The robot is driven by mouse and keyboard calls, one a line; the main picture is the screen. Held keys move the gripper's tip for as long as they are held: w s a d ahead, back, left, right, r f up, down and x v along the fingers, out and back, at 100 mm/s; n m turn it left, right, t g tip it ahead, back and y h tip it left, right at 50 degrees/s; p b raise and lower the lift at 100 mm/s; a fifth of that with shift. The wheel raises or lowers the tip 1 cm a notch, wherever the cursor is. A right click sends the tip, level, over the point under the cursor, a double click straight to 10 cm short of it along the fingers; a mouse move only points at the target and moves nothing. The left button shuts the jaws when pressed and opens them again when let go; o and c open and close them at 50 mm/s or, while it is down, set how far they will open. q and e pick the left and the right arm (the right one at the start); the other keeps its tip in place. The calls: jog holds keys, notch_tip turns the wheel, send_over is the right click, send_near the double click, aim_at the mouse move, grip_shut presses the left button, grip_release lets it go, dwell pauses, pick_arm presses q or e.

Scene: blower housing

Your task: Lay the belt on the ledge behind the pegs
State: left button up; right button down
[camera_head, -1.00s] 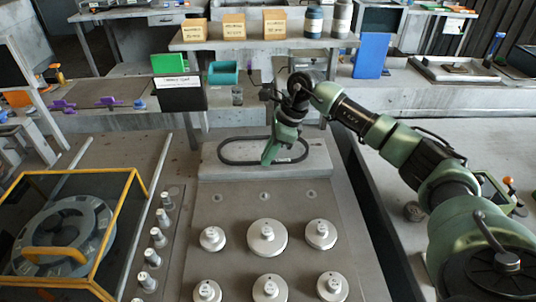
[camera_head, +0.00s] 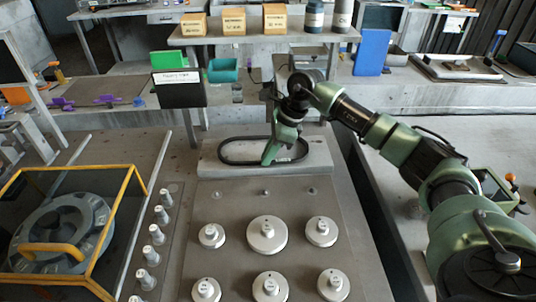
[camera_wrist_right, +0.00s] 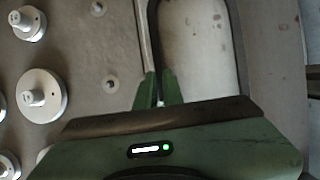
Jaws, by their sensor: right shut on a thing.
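The belt (camera_head: 236,162) is a black, long oval loop. It lies on or just above the raised grey ledge (camera_head: 318,157) behind the plate; a gap under it is too small to tell. My right gripper (camera_head: 267,160) points down, its fingers shut on the near side of the belt. In the right wrist view, the belt (camera_wrist_right: 153,40) runs up from between the green fingertips (camera_wrist_right: 158,92). Three small pegs (camera_head: 265,192) stand in a row in front of the ledge. My left gripper is not in view.
White round pulleys (camera_head: 267,236) stand on the plate in front of the pegs. Several metal pins (camera_head: 156,235) line its left, beside a yellow-framed guard (camera_head: 130,200) over a grey housing. A black sign (camera_head: 180,88) and shelf with boxes (camera_head: 233,22) stand behind.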

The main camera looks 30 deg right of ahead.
jog(key=c, duration=1.5)
grip_release()
jog(key=shift+o, duration=0.2)
jog(key=shift+r+p, duration=2.3)
jog(key=shift+r, duration=1.5)
jog(key=shift+f, duration=0.1)
